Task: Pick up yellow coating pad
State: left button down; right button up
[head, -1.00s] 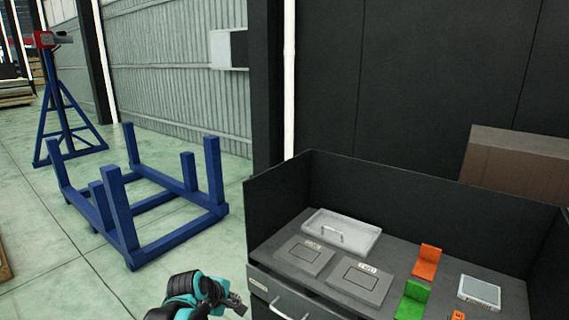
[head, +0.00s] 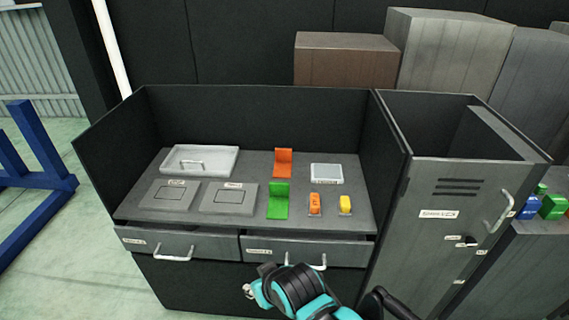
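The yellow coating pad (head: 345,203) appears to be the small yellow block on the workbench top (head: 300,222), near its front right. A similar small orange block (head: 315,205) stands just to its left. My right gripper (head: 250,291) is low in front of the bench drawers, left of and below the yellow block and apart from it. It is small and partly hidden by its own wrist, so its finger opening is unclear. My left gripper is out of view.
A green bracket (head: 278,207), an orange bracket (head: 283,162), a grey tray (head: 200,160) and a light square plate (head: 327,174) lie on the bench. Black panels wall its back and sides. A grey locker (head: 450,190) stands to the right. The front drawers (head: 190,247) have protruding handles.

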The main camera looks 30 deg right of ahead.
aim_at(344, 207)
jog(key=z, duration=1.65)
jog(key=u, duration=1)
jog(key=i+l+z, duration=0.35)
jog(key=i+l, duration=0.15)
jog(key=i, duration=0.25)
jog(key=i+l+z, duration=0.2)
jog(key=i, duration=0.15)
